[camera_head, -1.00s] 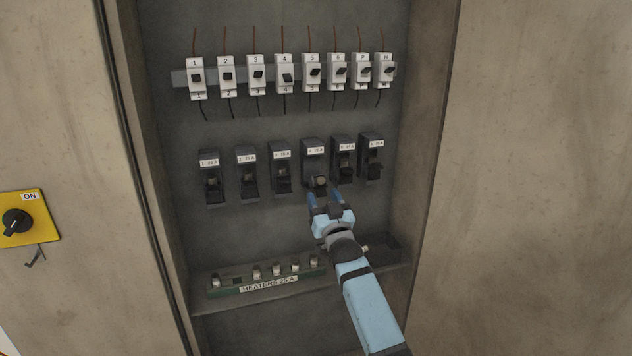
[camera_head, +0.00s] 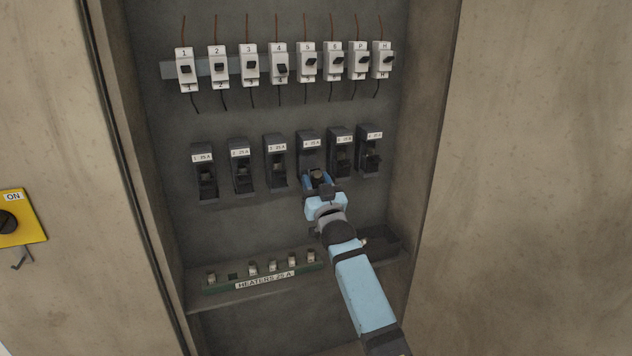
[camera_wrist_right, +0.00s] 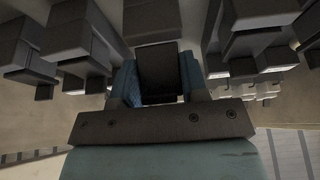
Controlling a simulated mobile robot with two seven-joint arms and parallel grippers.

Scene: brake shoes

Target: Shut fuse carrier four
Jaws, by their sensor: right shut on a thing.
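Fuse carrier four (camera_head: 318,176) belongs to the fourth dark fuse holder (camera_head: 308,144) from the left in the middle row. My right gripper (camera_head: 318,183) is shut on the carrier from below and in front. In the right wrist view the dark carrier (camera_wrist_right: 158,75) sits between the blue fingers of my right gripper (camera_wrist_right: 160,90). How far the carrier stands from its closed position is hidden. My left gripper is in neither view.
Other fuse holders stand close on both sides, such as the third (camera_head: 275,160) and the fifth (camera_head: 342,152). Above is a row of white breakers (camera_head: 279,64). Below is a shelf with a green fuse rack (camera_head: 225,288) and a dark tray (camera_head: 385,245). A yellow switch (camera_head: 28,226) is at left.

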